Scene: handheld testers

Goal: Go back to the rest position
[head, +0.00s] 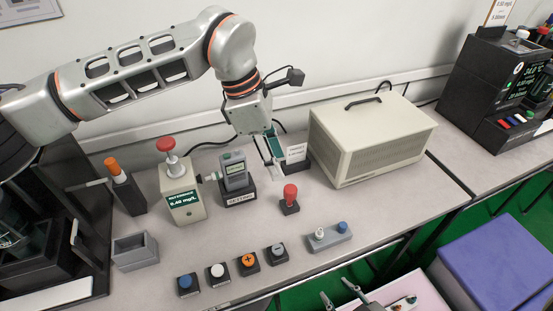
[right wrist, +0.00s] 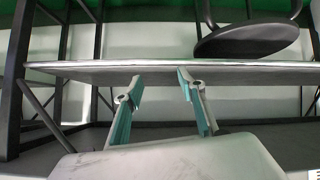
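My left gripper (head: 273,158) hangs above the bench in the head view, between the grey handheld tester and the beige box. Its teal inner pad shows and the fingers look apart, with nothing seen between them. The grey handheld tester (head: 235,168) stands upright in a dark labelled stand (head: 238,196), apart from the gripper. My right gripper (head: 340,293) is at the bottom edge of the head view, off the bench front. In the right wrist view its two teal-padded fingers (right wrist: 158,85) are spread and empty.
A beige reference unit (head: 183,195) and a vented beige box (head: 372,138) flank the tester. A red-knobbed block (head: 290,197), several button blocks (head: 248,264) and a grey two-knob block (head: 329,236) stand toward the front. A purple box (head: 495,262) is at the lower right.

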